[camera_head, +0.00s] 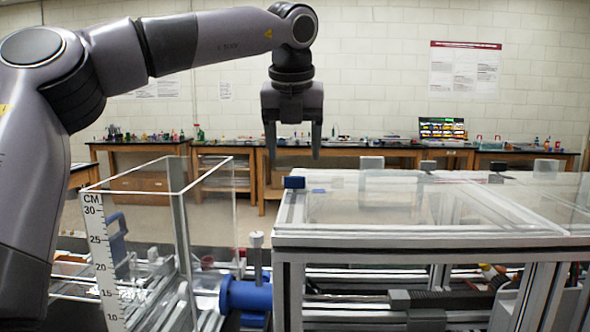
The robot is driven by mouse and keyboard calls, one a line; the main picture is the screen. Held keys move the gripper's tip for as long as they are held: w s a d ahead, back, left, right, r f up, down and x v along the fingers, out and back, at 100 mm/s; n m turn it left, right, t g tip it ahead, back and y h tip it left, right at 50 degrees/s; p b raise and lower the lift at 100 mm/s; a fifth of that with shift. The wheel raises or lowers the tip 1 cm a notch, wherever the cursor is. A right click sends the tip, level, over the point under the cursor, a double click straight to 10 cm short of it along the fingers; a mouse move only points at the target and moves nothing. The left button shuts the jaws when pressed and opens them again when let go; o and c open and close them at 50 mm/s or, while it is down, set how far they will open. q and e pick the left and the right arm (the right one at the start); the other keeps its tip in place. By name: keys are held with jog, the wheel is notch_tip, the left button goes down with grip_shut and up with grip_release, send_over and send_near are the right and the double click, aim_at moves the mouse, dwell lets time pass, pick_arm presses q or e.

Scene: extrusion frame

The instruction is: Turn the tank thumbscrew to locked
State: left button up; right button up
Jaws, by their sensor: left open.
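A clear tank (208,208) with a printed CM scale stands at the left of the extrusion frame (430,242). A blue fitting (246,294) with an upright grey stem and round-topped knob (256,240) sits low between tank and frame. A small blue block (294,183) sits on the frame's top left corner. I cannot tell for sure which of these is the thumbscrew, or whether it is locked. My left gripper (294,150) points down, open and empty, in line with the blue block and apart from everything. My right gripper is out of view.
A clear panel (400,207) covers the frame's top, with small grey and dark blocks on it. A blue handle (117,240) shows behind the tank's scaled wall. Benches with lab items (370,155) line the far wall. The air around my left gripper is free.

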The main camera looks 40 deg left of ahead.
aim_at(295, 184)
pick_arm(q)
jog(key=x, duration=0.5)
jog(key=shift+a+f, duration=0.1)
jog(key=shift+f, duration=0.25)
jog(key=c, duration=1.1)
